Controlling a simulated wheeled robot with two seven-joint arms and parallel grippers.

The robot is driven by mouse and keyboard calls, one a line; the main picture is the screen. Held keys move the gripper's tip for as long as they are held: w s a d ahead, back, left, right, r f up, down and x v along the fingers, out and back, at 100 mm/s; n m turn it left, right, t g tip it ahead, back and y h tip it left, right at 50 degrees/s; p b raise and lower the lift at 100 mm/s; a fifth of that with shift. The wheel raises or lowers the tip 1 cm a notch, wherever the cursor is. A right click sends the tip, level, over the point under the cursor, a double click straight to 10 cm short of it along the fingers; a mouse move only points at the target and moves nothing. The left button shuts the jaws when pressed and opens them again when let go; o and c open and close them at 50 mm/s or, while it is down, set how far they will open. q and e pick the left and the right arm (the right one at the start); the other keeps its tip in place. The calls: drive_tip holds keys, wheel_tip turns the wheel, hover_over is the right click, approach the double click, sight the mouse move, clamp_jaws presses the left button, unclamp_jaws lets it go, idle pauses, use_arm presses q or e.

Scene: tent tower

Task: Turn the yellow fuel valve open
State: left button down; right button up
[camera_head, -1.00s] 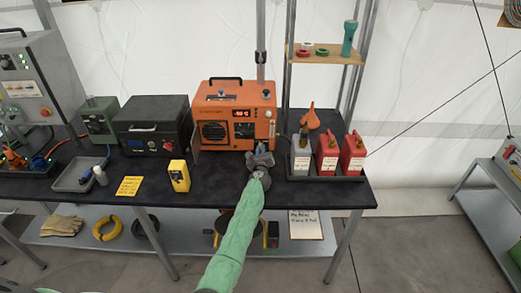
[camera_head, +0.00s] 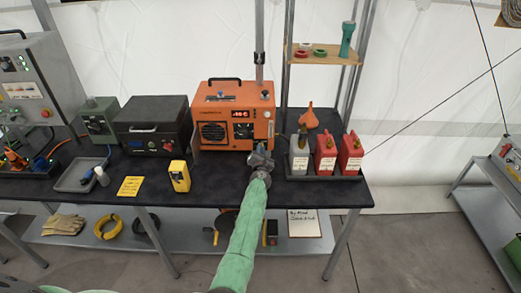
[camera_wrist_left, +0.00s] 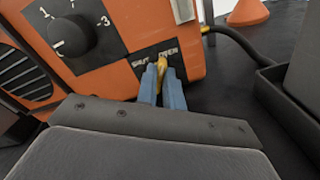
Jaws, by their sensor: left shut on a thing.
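The orange heater unit (camera_head: 234,108) stands on the black table, with a lit red display on its front. The yellow fuel valve (camera_wrist_left: 162,66) sits low on its front in the left wrist view, between labels reading SHUT and OPEN. My left gripper (camera_wrist_left: 162,85) has its blue fingers shut on the valve's lever, which is partly hidden between them. In the head view the left gripper (camera_head: 261,158) is at the heater's lower right front and hides the valve. My right gripper is not in view.
A black numbered knob (camera_wrist_left: 72,36) is left of the valve. A dark hose (camera_wrist_left: 238,42) runs out to the right. The tray (camera_head: 340,176) with a grey can and red cans stands close right of the gripper. A yellow meter (camera_head: 179,177) stands to the left.

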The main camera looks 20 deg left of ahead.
use_arm(q)
drive_tip(key=shift+f+m, duration=0.1)
drive_tip(key=shift+m, duration=1.2)
drive_tip(key=c, duration=1.6)
unclamp_jaws()
drive_tip(key=shift+d, duration=0.1)
drive_tip(key=shift+o, duration=0.4)
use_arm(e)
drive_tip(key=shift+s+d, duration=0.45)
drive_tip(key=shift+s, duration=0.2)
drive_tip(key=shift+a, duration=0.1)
